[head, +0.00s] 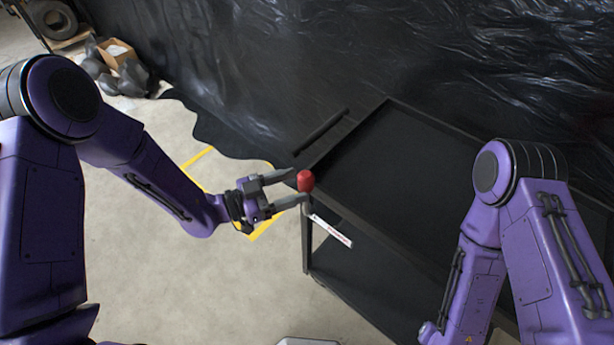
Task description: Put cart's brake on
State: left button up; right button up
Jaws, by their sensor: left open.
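The cart (388,108) is black with an upper tray and a lower shelf, standing right of centre. A red knob (305,181) sits at its near left corner, with a short grey stem below it. A white label strip (331,231) with red print is beside the stem; I take the knob to be the brake handle. My left gripper (299,188) is open, its fingers pointing right at the knob. The fingertips are at or very near the knob; I cannot tell whether they touch it. My right arm (535,230) is at the right, and its gripper is out of view.
A black plastic sheet (270,70) hangs behind the cart. Yellow floor tape (199,158) runs beneath my left gripper. A cardboard box (117,52), grey bags and a tyre (52,18) lie at the far left. The concrete floor left of the cart is clear.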

aim_at(303, 188)
pick_arm(q)
jog(key=x, duration=0.4)
jog(key=shift+p, duration=0.35)
grip_shut()
jog(key=shift+d, duration=0.1)
jog(key=shift+s+d+f+m, duration=0.1)
jog(key=shift+s+d+m, duration=0.3)
jog(key=shift+d+m, duration=0.1)
jog(key=s+d+m+y, duration=0.1)
jog(key=s+d+f+m+y+b, duration=0.1)
jog(key=d, duration=0.1)
jog(key=shift+s+d+f+m+g, duration=0.1)
jog(key=shift+s+d+m+g, duration=0.1)
jog(key=shift+s+m+g, duration=0.15)
jog(key=shift+s+d+f+m+y+b, duration=0.3)
jog(key=shift+s+d+f+m+b, duration=0.1)
jog(key=shift+d+m, duration=0.15)
jog(key=shift+s+d+f+m+y+b, duration=0.3)
jog(key=shift+d+m+b, duration=0.1)
jog(key=shift+d, duration=0.1)
